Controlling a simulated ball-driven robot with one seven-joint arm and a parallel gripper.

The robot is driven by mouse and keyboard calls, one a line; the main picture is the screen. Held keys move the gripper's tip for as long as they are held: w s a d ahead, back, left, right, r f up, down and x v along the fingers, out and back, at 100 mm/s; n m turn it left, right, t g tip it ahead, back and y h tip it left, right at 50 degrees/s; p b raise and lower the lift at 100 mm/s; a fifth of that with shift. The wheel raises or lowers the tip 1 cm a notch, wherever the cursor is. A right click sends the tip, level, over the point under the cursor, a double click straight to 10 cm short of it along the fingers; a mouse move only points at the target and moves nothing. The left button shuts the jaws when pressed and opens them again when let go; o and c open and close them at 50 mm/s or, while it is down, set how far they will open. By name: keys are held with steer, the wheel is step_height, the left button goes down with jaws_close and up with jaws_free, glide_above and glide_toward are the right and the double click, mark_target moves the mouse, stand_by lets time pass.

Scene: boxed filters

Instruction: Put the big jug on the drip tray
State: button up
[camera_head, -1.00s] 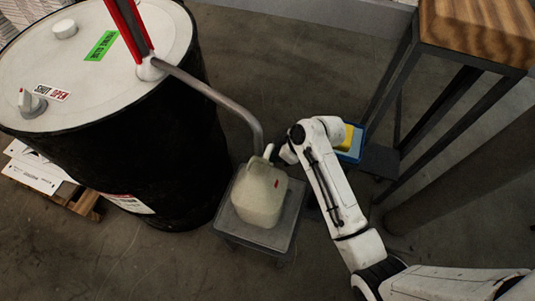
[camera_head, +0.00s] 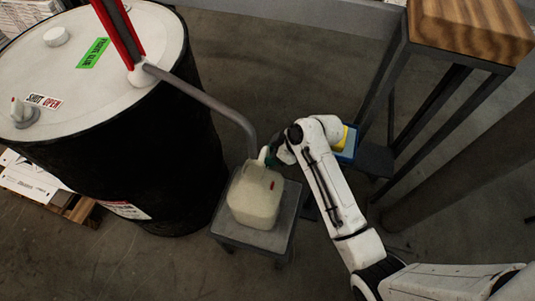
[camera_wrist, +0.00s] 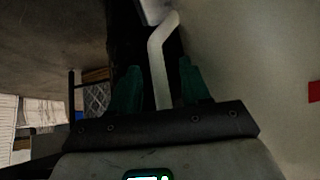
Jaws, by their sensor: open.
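The big jug (camera_head: 256,196), pale and cream-coloured with a small red mark, stands upright on the grey square top of a low stand (camera_head: 287,215), beneath the end of the curved pipe. I cannot tell whether this grey top is the drip tray. My gripper (camera_head: 272,157) is at the jug's upper right side, by its handle, partly hidden by my arm. In the wrist view, my open gripper's green fingers (camera_wrist: 160,88) lie on either side of the pale handle (camera_wrist: 158,72), with gaps showing. The jug's body fills the right of that view.
A large black drum (camera_head: 130,130) with a white lid stands left of the jug. Its grey pipe (camera_head: 210,102) curves down close above the jug. A blue bin (camera_head: 346,152) with something yellow and a wood-topped stand (camera_head: 470,35) are at right.

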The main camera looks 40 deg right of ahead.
steer(key=p+v, duration=0.2)
steer(key=v, duration=0.9)
steer(key=s+a+f+m+g+h, duration=0.1)
steer(key=s+m+g+h, duration=0.1)
steer(key=s, duration=0.8)
steer(key=s+a+f+m+g+h, duration=0.2)
steer(key=s+m, duration=0.3)
steer(key=s, duration=0.5)
steer(key=shift+a+f+g+h, duration=0.25)
steer(key=shift+g+h, duration=0.15)
steer(key=shift+h, duration=0.1)
steer(key=shift+c, duration=0.3)
